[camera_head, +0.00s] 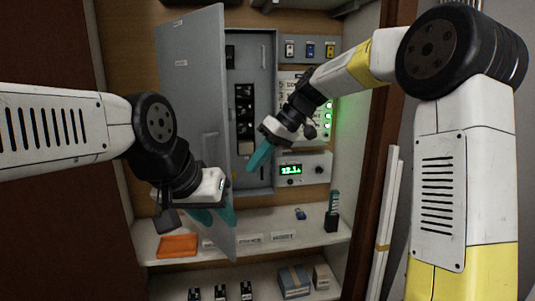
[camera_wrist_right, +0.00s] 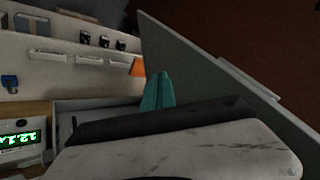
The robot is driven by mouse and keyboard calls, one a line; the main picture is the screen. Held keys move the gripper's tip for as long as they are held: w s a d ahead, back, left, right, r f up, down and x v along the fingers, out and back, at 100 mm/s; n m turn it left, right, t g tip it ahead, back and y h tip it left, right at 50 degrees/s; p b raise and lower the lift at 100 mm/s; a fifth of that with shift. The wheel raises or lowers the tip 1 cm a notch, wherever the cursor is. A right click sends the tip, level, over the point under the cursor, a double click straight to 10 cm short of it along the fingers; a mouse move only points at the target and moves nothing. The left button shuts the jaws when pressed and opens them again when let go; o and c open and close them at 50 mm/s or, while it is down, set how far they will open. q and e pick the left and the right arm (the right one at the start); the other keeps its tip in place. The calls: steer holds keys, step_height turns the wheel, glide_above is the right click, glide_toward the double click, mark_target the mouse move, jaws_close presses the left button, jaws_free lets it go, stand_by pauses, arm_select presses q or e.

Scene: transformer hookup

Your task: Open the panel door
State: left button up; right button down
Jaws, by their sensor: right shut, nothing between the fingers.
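The grey panel door (camera_head: 185,85) stands partly open, its free edge swung out toward me. The cabinet interior (camera_head: 258,75) with dark breakers shows to its right. A handle (camera_head: 210,148) is on the door's outer face. The door also shows as a slanted panel in the right wrist view (camera_wrist_right: 190,60). My left gripper (camera_head: 214,214) is in front of the door's lower outer face, teal fingers apart; whether they touch the door is unclear. My right gripper (camera_head: 258,158) is shut and empty at the opening, on the inner side of the door; its teal fingers (camera_wrist_right: 158,92) show in the wrist view.
A meter with a green display (camera_head: 291,170) is right of the cabinet. The shelf below holds an orange item (camera_head: 177,246), a blue padlock (camera_head: 300,213) and a dark holder (camera_head: 332,220). Boxes (camera_head: 294,282) sit on the lower shelf. White strips (camera_head: 385,215) lean at the right.

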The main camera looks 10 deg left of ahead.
steer(key=s+a+f, duration=0.3)
steer(key=a, duration=0.2)
steer(key=shift+s, duration=0.15)
steer(key=shift+f, duration=0.1)
